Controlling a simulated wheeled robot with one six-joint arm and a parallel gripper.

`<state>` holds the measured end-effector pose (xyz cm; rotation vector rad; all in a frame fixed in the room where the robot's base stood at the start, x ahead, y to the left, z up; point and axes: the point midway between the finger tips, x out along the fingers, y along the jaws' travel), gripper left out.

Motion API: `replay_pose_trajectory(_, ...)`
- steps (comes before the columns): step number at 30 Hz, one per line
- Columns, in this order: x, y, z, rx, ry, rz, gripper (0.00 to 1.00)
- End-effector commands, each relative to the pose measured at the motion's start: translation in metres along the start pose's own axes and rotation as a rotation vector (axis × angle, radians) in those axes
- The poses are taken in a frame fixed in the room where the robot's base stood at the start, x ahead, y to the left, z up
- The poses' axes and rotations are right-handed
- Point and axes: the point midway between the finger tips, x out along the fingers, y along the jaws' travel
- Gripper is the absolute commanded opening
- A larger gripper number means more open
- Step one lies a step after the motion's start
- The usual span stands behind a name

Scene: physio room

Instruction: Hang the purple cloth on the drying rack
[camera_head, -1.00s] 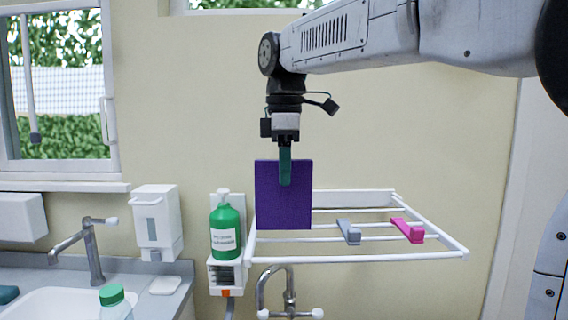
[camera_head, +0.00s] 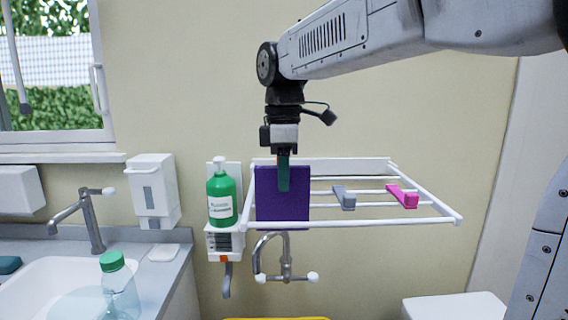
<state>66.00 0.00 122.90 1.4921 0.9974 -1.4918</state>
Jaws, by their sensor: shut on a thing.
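The purple cloth (camera_head: 268,203) hangs flat and upright from my gripper (camera_head: 284,186), whose green fingers are shut on its upper part. The white drying rack (camera_head: 380,222) is fixed to the wall, with several horizontal bars. The cloth is at the rack's left end, overlapping the bars in the picture. Its lower edge is about level with the front bar, which seems to cross in front of it. I cannot tell whether the cloth touches a bar.
A grey peg (camera_head: 344,197) and a pink peg (camera_head: 404,197) sit on the rack's bars, right of the cloth. A green bottle (camera_head: 221,197) stands close to the rack's left side. A tap (camera_head: 272,257) is below.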

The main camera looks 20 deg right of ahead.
Motion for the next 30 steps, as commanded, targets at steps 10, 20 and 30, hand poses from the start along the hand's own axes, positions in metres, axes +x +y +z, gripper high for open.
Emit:
replay_pose_trajectory(10,0.028,0.0,0.0,0.0,-0.001,-0.002,0.03)
replay_pose_trajectory(20,0.054,0.0,0.0,0.0,-0.001,-0.001,0.03)
replay_pose_trajectory(30,0.072,0.0,0.0,0.0,0.0,-0.001,0.03)
